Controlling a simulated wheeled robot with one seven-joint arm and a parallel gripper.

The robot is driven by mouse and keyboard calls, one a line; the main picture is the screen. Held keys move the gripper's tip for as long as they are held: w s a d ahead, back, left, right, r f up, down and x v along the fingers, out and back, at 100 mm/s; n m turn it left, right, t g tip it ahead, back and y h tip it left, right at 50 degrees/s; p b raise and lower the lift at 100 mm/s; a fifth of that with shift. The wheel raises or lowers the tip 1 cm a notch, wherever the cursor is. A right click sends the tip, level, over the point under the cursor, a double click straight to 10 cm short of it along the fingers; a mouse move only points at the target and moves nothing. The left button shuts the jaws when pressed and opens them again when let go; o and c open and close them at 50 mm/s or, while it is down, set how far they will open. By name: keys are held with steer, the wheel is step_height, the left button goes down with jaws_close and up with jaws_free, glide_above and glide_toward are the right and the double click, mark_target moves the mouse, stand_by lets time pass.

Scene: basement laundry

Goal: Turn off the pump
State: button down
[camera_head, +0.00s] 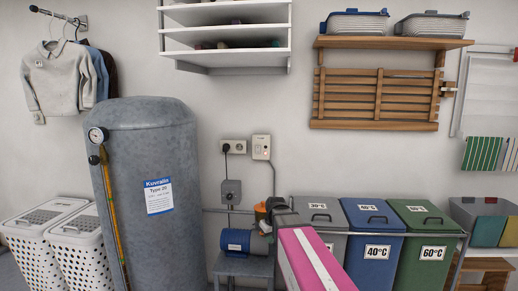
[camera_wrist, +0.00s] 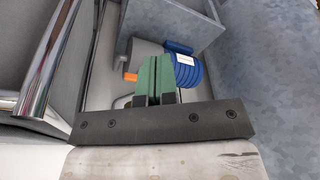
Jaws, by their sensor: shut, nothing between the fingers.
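The pump has a blue ribbed motor (camera_head: 236,241) and sits on a small grey stand (camera_head: 243,265), right of the large grey tank. The motor also shows in the wrist view (camera_wrist: 186,69), just beyond my fingers. A small orange part (camera_wrist: 130,77) is beside the fingers there.
The grey tank (camera_head: 152,180) with a gauge stands close left of the pump. White baskets (camera_head: 80,250) stand at left. Wall shelves (camera_head: 228,52) hang above.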

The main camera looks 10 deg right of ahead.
mark_target(258, 148)
steer(key=w+r+n+t, duration=0.1)
steer(key=w+r+n, duration=0.2)
steer(key=w+r, duration=0.4)
steer(key=w+d+r+n+t+y, duration=0.1)
steer(key=w+r, duration=0.7)
steer(key=r, duration=1.1)
steer(key=w+r+n+t+y, duration=0.1)
steer(key=w+r+n, duration=0.4)
steer(key=r, duration=0.9)
steer(key=w+t, duration=0.1)
steer(key=w, duration=0.2)
steer(key=shift+w+d+t, duration=0.2)
steer(key=shift+d+t, duration=0.15)
steer(key=shift+t, duration=0.05)
steer(key=x, duration=0.3)
steer(key=w+x, duration=0.1)
steer(key=x, duration=0.3)
steer(key=r+x, duration=0.1)
steer(key=x, duration=0.3)
steer(key=shift+w+d, duration=0.3)
steer(key=shift+d, duration=0.05)
steer(key=shift+w+d+r, duration=0.1)
steer(key=shift+w+d, duration=0.15)
steer(key=shift+w, duration=0.55)
